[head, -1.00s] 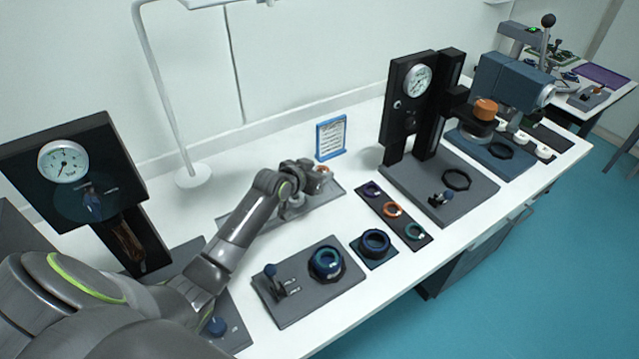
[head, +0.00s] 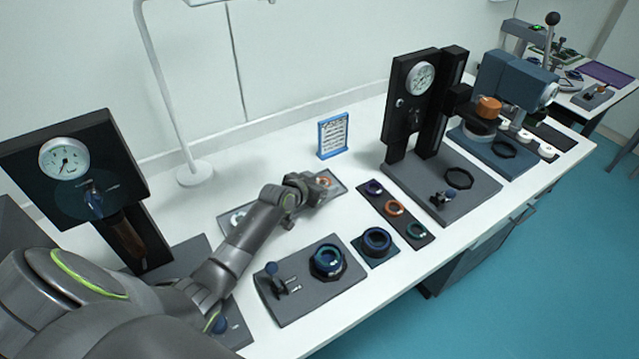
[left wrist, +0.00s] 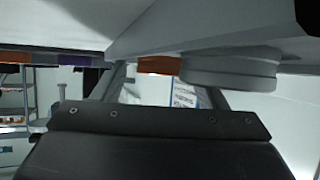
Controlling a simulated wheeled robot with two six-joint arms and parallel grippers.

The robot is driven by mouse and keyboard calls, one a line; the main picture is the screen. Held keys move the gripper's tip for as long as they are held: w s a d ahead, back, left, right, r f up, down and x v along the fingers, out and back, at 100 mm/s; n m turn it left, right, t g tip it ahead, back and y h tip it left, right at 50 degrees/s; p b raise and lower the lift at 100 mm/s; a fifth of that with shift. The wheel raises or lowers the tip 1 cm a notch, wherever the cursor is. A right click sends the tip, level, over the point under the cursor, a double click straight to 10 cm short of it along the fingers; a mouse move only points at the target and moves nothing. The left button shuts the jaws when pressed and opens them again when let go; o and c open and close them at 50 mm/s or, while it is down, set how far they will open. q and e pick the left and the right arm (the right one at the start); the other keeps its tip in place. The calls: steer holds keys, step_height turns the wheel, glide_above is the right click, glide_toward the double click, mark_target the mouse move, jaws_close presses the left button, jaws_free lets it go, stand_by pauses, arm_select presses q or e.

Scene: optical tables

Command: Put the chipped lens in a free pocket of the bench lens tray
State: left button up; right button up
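A long grey tray (head: 275,228) lies on the white bench behind my left forearm. An orange-rimmed round part (head: 324,181) shows at its right end and a pale round part (head: 238,218) at its left end. My left gripper (head: 308,193) is low over the right part of this tray, beside the orange-rimmed part; its fingertips are hidden. In the left wrist view a grey disc (left wrist: 228,70) and an orange piece (left wrist: 158,66) show close by. I cannot tell which lens is chipped, or whether the gripper holds anything. My right gripper is out of view.
A black strip (head: 417,226) holds purple, orange and teal rings. In front are a dark blue ring (head: 376,241) on a pad and a fixture plate (head: 300,306) with a teal ring. A black gauge press (head: 428,100) stands right, a blue-framed sign (head: 333,135) behind.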

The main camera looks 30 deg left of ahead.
arm_select(q)
steer(key=shift+r, duration=0.2)
steer(key=v, duration=1.2)
stand_by(0.5)
